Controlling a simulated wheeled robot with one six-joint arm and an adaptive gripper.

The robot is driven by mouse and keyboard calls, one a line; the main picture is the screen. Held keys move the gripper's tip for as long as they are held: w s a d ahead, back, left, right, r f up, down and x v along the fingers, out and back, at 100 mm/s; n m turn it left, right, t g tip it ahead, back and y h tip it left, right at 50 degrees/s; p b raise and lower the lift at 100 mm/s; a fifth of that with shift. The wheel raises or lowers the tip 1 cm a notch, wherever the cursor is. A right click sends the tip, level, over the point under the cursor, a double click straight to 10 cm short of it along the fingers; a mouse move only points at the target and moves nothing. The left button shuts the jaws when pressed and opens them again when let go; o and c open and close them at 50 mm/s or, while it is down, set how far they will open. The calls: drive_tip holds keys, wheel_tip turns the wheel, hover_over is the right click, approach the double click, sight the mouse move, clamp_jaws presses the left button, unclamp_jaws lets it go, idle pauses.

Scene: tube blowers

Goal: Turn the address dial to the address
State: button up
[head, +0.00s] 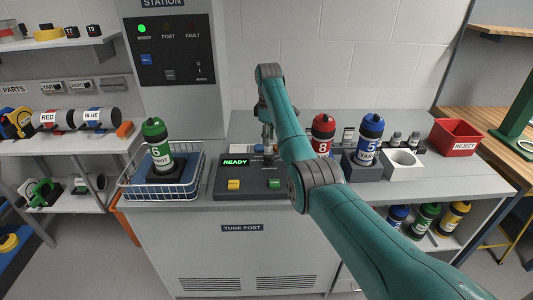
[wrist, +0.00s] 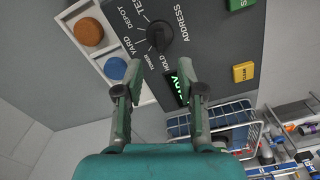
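The address dial (wrist: 160,36) is a black knob on a dark console (wrist: 215,45) in the wrist view. No contact with the dial shows. In the head view my gripper (head: 267,135) is over the back of the console (head: 228,190), and my arm hides part of it.
The lit READY display (head: 236,161) and yellow (head: 234,184) and green (head: 274,183) buttons are on the console. A green DEPOT carrier (head: 156,140) stands in a wire basket (head: 134,189) at left. Red (head: 323,125) and blue (head: 370,132) carriers and a red REJECT bin (head: 454,140) stand right.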

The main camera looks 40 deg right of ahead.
sight(268, 157)
wheel_tip(268, 157, down, 8)
drive_tip(key=shift+r, duration=0.1)
idle(0.4)
clamp_jaws()
